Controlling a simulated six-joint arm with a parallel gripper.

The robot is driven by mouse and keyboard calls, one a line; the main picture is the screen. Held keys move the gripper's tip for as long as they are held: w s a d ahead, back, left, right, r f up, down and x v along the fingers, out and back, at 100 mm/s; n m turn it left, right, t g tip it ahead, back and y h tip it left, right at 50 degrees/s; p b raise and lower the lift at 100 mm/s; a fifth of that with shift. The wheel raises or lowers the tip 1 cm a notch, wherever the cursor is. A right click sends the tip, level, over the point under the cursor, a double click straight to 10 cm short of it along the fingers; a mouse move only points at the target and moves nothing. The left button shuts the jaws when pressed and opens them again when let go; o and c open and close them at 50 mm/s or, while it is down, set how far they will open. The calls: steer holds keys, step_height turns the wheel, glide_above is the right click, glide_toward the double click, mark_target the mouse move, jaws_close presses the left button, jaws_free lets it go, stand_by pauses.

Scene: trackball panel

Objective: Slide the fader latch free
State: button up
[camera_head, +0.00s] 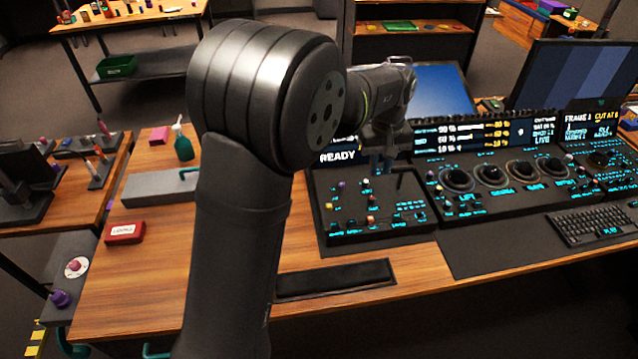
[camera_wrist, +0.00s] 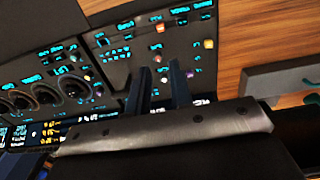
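The control panel (camera_head: 350,225) with small coloured knobs and cyan labels stands on the desk, left of the trackball section. It also shows turned around in the wrist view (camera_wrist: 120,62). I cannot make out for sure which part is the fader latch. My gripper (camera_head: 383,168) is above the back of this panel. In the wrist view the two dark fingers of my gripper (camera_wrist: 158,72) stand apart with a gap between them and nothing visibly held. The fingers and the gripper body hide part of the panel's back edge.
Trackball panel (camera_head: 510,185) with several dark balls lies right of the knobs. A keyboard (camera_head: 592,226) is farther right. Screens stand behind. A red box (camera_head: 124,232), a grey block (camera_head: 158,188) and a green bottle (camera_head: 183,144) are on the left. The wooden desk front is mostly clear.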

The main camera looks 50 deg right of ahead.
steer(key=shift+w+a+f+n+g, duration=0.1)
steer(key=shift+a+f+n+g, duration=0.15)
steer(key=shift+f, duration=0.2)
jaws_close()
steer(key=w+a+f+n+g+h, duration=0.2)
steer(key=f+n, duration=0.1)
steer(key=n, duration=0.2)
steer(key=w+a+f+n+g+h, duration=0.1)
steer(key=w+a+f+n+g, duration=0.1)
steer(key=f+n, duration=0.2)
steer(key=w+a+f+n+g+h, duration=0.2)
steer(key=f+n, duration=0.1)
steer(key=n, duration=0.4)
steer(key=shift+w+a+f+h, duration=0.2)
steer(key=shift+w+a+h, duration=0.1)
steer(key=shift+w, duration=0.05)
steer(key=shift+w+a+f+n+h, duration=0.25)
steer(key=shift+w+n+h, duration=0.15)
steer(key=shift+w+n, duration=0.25)
steer(key=shift+s, duration=0.1)
